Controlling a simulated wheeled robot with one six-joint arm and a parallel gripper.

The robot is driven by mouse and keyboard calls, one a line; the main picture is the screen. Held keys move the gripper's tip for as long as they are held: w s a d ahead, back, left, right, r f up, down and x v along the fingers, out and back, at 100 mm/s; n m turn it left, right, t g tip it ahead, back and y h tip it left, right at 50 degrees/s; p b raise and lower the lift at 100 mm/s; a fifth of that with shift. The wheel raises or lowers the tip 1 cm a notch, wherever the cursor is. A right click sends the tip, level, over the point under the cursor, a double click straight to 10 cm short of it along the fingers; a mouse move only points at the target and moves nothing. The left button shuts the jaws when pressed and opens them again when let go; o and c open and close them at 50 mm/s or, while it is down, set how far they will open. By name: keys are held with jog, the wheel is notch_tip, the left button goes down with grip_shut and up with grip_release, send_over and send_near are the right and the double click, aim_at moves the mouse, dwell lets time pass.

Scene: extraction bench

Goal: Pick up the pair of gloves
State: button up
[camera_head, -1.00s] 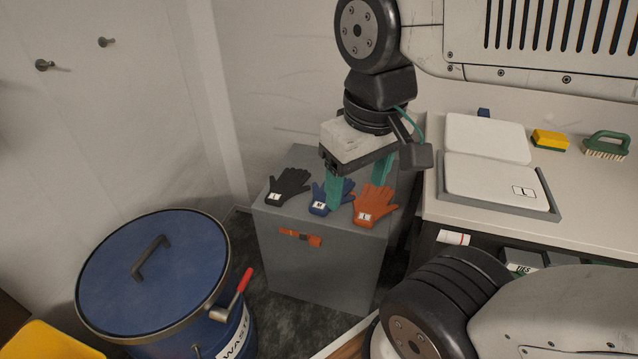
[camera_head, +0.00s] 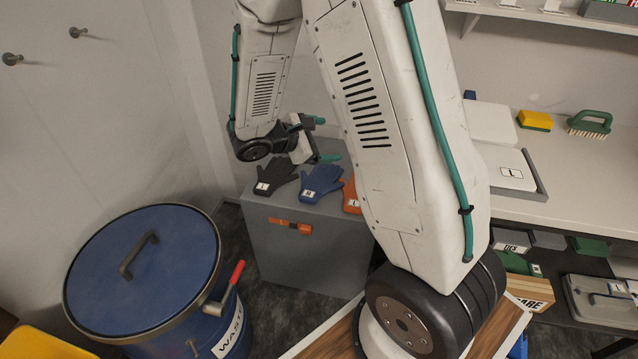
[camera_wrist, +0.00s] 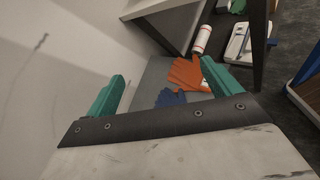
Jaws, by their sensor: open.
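Three gloves lie side by side on a grey box (camera_head: 315,250): a black glove (camera_head: 277,177), a blue glove (camera_head: 320,185) and an orange glove (camera_head: 350,197), each with a small white label. My arm hides much of the orange one. My gripper (camera_head: 322,138) is open and empty, with teal fingers, behind the gloves near the back wall. In the wrist view, the orange glove (camera_wrist: 188,73) and part of the blue glove (camera_wrist: 170,98) show beyond and between my fingers (camera_wrist: 163,85). The black glove is not visible there.
A blue lidded waste drum (camera_head: 143,270) with a red-handled lever stands front left. A workbench (camera_head: 590,170) with a white tray, yellow sponge (camera_head: 535,120) and green brush (camera_head: 590,123) is at right. The back wall is close to my gripper.

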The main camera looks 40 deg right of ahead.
jog(key=w+f+n+t, duration=0.2)
jog(key=w+f+n, duration=0.1)
jog(key=f, duration=0.3)
jog(key=w+f+n+t, duration=0.2)
jog(key=w+f+n, duration=0.1)
jog(key=f, duration=0.4)
jog(key=n+t+y, duration=0.2)
jog(key=n+t, duration=0.1)
jog(key=n, duration=0.4)
send_near(309, 193)
jog(key=f, duration=0.1)
jog(key=shift+t, duration=0.3)
jog(key=x, duration=0.7)
jog(key=shift+d+r, duration=0.15)
jog(key=shift+d, duration=0.3)
jog(key=shift+w+d+f, duration=0.2)
jog(key=shift+w+d, duration=0.1)
jog(key=shift+d, duration=0.05)
jog(key=c, duration=1.1)
